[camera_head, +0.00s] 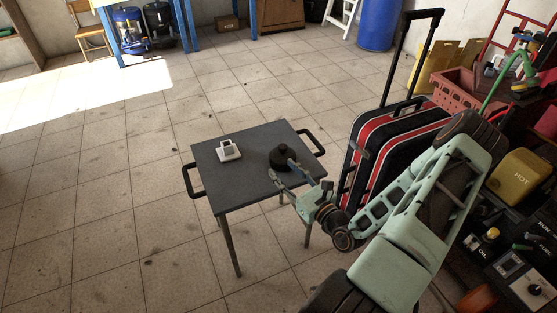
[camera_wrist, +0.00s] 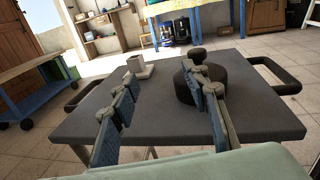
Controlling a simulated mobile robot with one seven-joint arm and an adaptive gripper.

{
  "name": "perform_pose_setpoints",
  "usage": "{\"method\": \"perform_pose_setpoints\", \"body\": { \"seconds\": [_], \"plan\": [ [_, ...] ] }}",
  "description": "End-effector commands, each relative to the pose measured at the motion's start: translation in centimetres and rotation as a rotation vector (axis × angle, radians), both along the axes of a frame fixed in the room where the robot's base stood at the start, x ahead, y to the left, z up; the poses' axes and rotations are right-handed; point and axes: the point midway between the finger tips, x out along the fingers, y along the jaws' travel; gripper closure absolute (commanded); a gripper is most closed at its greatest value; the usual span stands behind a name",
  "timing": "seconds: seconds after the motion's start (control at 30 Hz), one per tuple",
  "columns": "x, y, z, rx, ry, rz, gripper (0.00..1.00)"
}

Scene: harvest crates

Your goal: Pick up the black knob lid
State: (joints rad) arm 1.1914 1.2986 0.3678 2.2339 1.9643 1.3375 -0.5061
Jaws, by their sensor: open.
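The black knob lid (camera_head: 283,157) is a dark round lid with a knob on top. It lies on the right part of the small dark table (camera_head: 235,158). In the wrist view the lid (camera_wrist: 187,82) is partly hidden behind the right finger. My gripper (camera_head: 281,172) is open at the table's near right side, beside the lid. In the wrist view my gripper (camera_wrist: 168,100) has its fingers wide apart, with bare tabletop between them. I cannot tell whether the right finger touches the lid.
A small white object (camera_head: 229,150) stands on the table's left part. The table has black side handles, one at the left (camera_head: 190,181). A red and black suitcase (camera_head: 390,150) stands close behind my arm. Open floor lies left of the table.

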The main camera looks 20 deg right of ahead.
Motion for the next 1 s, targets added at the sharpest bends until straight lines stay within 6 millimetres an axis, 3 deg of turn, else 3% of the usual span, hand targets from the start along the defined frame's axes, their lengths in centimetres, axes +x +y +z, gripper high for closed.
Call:
{"method": "perform_pose_setpoints", "body": {
  "seconds": [0.1, 0.23, 0.5, 0.77, 1.0],
  "plan": [
    [-0.4, -3.1, -0.9, 0.033, -0.01, -0.127, 0.58],
    [-0.2, -4.5, -1.2, 0.044, -0.013, -0.181, 0.58],
    [3.8, -4.4, -1.2, 0.043, -0.015, -0.183, 0.58],
    [5.9, -4.4, -1.2, 0.043, -0.015, -0.184, 0.58],
    [9.5, -4.3, -1.0, 0.042, -0.014, -0.182, 0.58]
  ]
}}
